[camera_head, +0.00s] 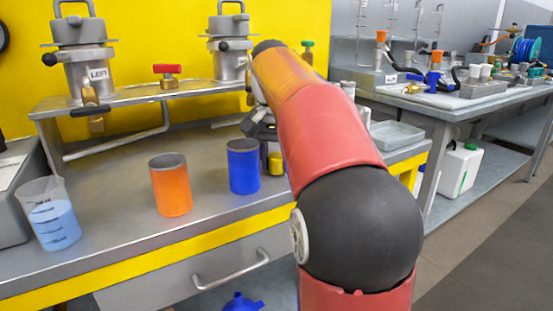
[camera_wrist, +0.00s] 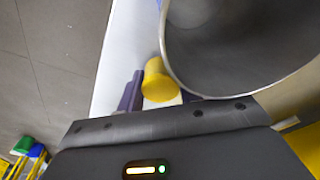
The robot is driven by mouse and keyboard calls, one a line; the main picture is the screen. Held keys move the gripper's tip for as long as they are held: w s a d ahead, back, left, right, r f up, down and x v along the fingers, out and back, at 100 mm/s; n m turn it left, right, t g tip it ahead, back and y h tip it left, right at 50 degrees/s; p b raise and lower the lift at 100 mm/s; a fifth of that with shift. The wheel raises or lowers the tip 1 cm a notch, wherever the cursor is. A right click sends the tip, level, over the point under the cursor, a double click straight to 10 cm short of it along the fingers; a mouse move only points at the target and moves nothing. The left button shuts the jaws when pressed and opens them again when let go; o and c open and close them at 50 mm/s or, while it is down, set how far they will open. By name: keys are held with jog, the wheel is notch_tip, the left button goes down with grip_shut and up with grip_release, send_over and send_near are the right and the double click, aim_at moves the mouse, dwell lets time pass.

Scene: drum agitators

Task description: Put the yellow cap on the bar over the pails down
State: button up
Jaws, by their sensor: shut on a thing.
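My gripper (camera_head: 263,133) is low over the bench, just right of the blue pail (camera_head: 244,170), partly hidden by my arm. In the wrist view its purple fingers (camera_wrist: 160,90) are shut on the yellow cap (camera_wrist: 157,78), a short round piece. A yellow piece, which looks like the cap (camera_head: 276,164), shows below the gripper in the head view. A large round grey opening (camera_wrist: 235,45) lies close beside the cap in the wrist view. The orange pail (camera_head: 171,185) stands left of the blue one. The grey bar (camera_head: 215,90) runs above and behind the pails.
Two metal agitator heads, at left (camera_head: 84,60) and centre (camera_head: 229,45), stand on the bar with a red-handled valve (camera_head: 167,74) between them. A beaker of blue liquid (camera_head: 52,215) is at the bench's left. A clear tray (camera_head: 396,135) lies right of my arm.

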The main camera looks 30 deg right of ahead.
jog(key=shift+f, duration=0.3)
jog(key=o, duration=1.1)
jog(key=r+p, duration=0.1)
jog(key=r, duration=0.3)
jog(key=s+a+r+p, duration=0.1)
jog(key=r+p, duration=0.1)
jog(key=r, duration=0.2)
jog(key=r+p, duration=0.1)
jog(key=r, duration=0.4)
jog(key=shift+s+a+r+p, duration=0.1)
jog(key=shift+s+a+p, duration=0.05)
jog(key=shift+p, duration=0.25)
